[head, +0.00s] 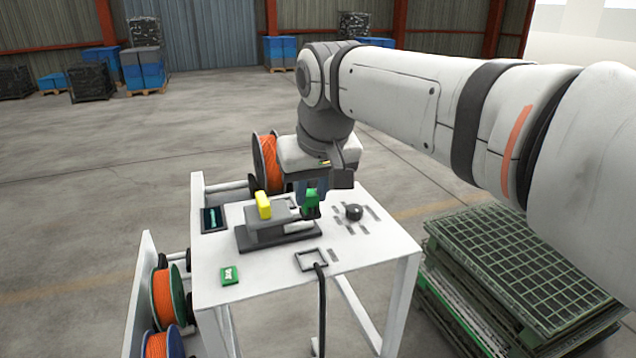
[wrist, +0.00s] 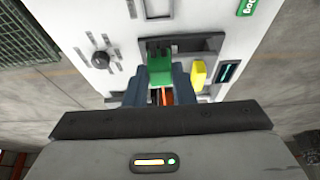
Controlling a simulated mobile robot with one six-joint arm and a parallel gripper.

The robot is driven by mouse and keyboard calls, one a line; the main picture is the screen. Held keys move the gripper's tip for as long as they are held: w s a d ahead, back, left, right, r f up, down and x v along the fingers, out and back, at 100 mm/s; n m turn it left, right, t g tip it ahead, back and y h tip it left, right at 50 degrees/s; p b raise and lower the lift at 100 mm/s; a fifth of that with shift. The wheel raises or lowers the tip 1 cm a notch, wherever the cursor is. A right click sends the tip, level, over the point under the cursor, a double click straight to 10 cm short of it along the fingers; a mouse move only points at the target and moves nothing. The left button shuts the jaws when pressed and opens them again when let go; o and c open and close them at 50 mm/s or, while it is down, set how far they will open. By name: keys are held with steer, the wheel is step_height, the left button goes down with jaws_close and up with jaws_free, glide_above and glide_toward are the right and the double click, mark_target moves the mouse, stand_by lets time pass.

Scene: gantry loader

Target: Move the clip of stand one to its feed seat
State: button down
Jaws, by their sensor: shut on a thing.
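A green clip (head: 311,198) is held at the right part of the dark grey stand (head: 262,238) on the white table. My gripper (head: 312,190) is shut on it from above; the clip also shows between the fingers in the wrist view (wrist: 160,72). Whether the clip touches the stand is hard to tell. A yellow block (head: 263,205) stands upright on the stand's left part, and it shows right of my fingers in the wrist view (wrist: 198,74). I cannot tell which seat is the feed seat.
A black knob (head: 354,212) stands right of the clip among grey slots. A small screen (head: 214,219), a green card (head: 230,275) and a black frame with a cable (head: 311,260) are on the table (head: 270,287). Orange spools (head: 163,297) and green pallets (head: 500,265) flank it.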

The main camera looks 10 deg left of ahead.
steer(key=shift+f+b, duration=3.55)
steer(key=shift+f, duration=1.25)
steer(key=c, duration=1.1)
jaws_free()
steer(key=shift+c, duration=0.2)
steer(key=v, duration=0.8)
